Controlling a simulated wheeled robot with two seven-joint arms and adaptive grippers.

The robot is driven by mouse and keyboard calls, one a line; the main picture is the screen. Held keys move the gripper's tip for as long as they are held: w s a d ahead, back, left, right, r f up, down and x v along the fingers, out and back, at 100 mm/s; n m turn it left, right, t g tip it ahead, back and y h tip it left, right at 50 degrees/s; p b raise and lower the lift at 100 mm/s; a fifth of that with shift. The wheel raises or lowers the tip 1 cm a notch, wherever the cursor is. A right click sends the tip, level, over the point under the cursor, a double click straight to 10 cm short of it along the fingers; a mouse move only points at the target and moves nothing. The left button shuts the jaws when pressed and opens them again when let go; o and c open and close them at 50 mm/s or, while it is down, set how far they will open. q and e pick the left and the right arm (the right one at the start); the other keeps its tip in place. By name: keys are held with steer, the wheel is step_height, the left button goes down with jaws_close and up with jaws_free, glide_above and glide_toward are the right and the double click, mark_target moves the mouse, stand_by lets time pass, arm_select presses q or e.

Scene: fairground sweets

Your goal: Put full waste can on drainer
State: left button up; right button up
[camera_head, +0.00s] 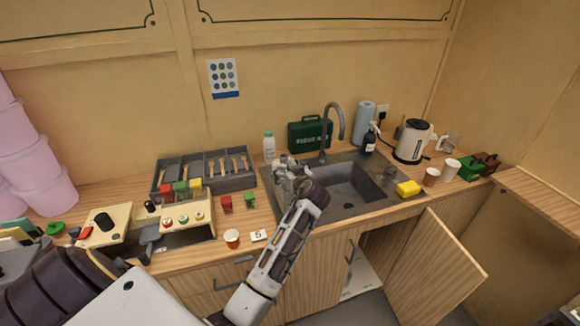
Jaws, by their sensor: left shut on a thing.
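My left gripper (286,172) is over the drainer (278,199), the grey flat part left of the sink basin. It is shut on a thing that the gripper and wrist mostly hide. I take this for the waste can, but its shape and contents cannot be made out. Whether it touches the drainer cannot be told. My right gripper is not in view.
The sink basin (350,189) and tap (333,130) are right of the gripper. A white bottle (269,147) and green case (309,134) stand behind. A cabinet door (435,270) hangs open below.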

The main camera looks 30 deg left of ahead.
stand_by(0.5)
arm_select(q)
steer(key=o, duration=1.7)
steer(key=shift+f, duration=0.25)
steer(key=shift+c, duration=0.2)
steer(key=o, duration=0.4)
steer(key=shift+r, duration=0.1)
steer(key=shift+r, duration=0.1)
